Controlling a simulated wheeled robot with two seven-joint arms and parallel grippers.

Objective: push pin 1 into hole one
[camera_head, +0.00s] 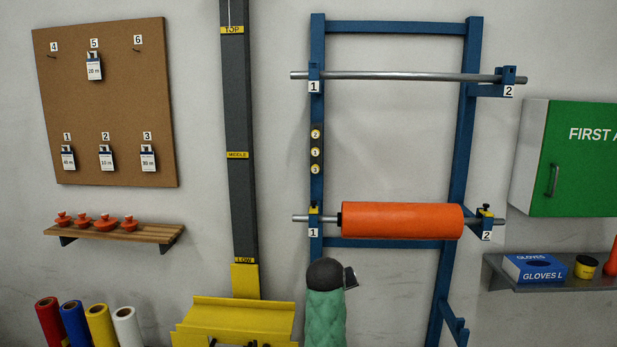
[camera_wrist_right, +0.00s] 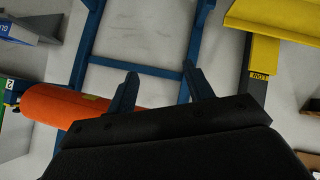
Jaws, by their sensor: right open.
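Pin 1 (camera_head: 313,209) is a small yellow pin with a dark top at the lower left bracket, beside the number plate 1 (camera_head: 313,232). I cannot make out hole one or how deep the pin sits. My right gripper (camera_wrist_right: 162,84) is open and empty in the right wrist view, its two dark fingers set wide apart before the blue frame. In the head view my green right arm with its black wrist rises below the bracket; its fingers are hidden there. Pin 1 is not distinguishable in the right wrist view. My left gripper is not in view.
An orange roll (camera_head: 402,221) on a bar lies right of pin 1. The blue frame (camera_head: 456,130) carries another bar above. A yellow shelf (camera_head: 238,308) on a dark post (camera_head: 240,110) stands to the left. A second pin (camera_head: 486,211) is at the right bracket.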

